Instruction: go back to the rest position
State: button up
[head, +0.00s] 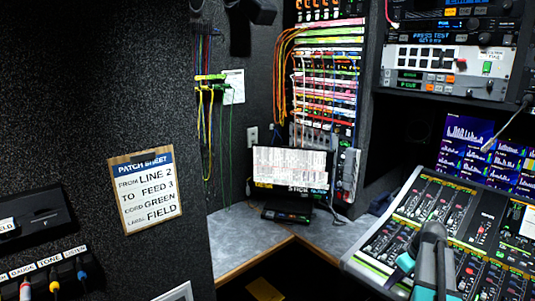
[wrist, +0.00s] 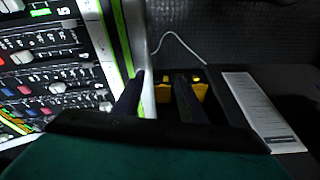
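My gripper (wrist: 160,78) shows in the wrist view as two dark fingers with a clear gap between them. It is open, and I see nothing held in it. The fingers are over the right edge of a mixing console (wrist: 65,75), in front of a dark recess with yellow parts (wrist: 200,88). In the head view, a grey and teal part of my arm stands at the lower right, in front of the console (head: 390,245). The fingertips cannot be made out there.
A monitor (head: 290,168) stands on the grey counter (head: 235,235) below a patch bay (head: 328,85) with hanging cords. A patch sheet (head: 147,195) is on the left wall. A gooseneck microphone (head: 508,125) reaches over the console. A printed sheet (wrist: 262,110) lies right of the recess.

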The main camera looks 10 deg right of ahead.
jog(key=a+f+m+g, duration=0.1)
jog(key=a+f, duration=0.3)
jog(key=a, duration=0.3)
jog(key=w+a+f, duration=0.1)
jog(key=a+f, duration=0.3)
jog(key=a, duration=0.3)
jog(key=a+f+m+g, duration=0.1)
jog(key=a+f, duration=0.3)
jog(key=a, duration=0.3)
jog(key=s+a+f+m+g+h, duration=0.1)
jog(key=s+a+f, duration=0.25)
jog(key=a, duration=0.55)
jog(key=s+a+f+m+h, duration=0.1)
jog(key=s+a+f, duration=0.2)
jog(key=a+f, duration=0.35)
jog(key=s+f+g, duration=0.2)
jog(key=s+f, duration=0.3)
jog(key=s, duration=0.3)
jog(key=s+a+f+g, duration=0.1)
jog(key=s+f+g, duration=0.1)
jog(key=s+f, duration=0.3)
jog(key=s+f+g, duration=0.1)
jog(key=s+f, duration=0.5)
jog(key=s, duration=0.7)
jog(key=shift+a+g, duration=0.25)
jog(key=shift+g, duration=0.15)
jog(key=shift+s+f, duration=0.1)
jog(key=shift+c, duration=0.7)
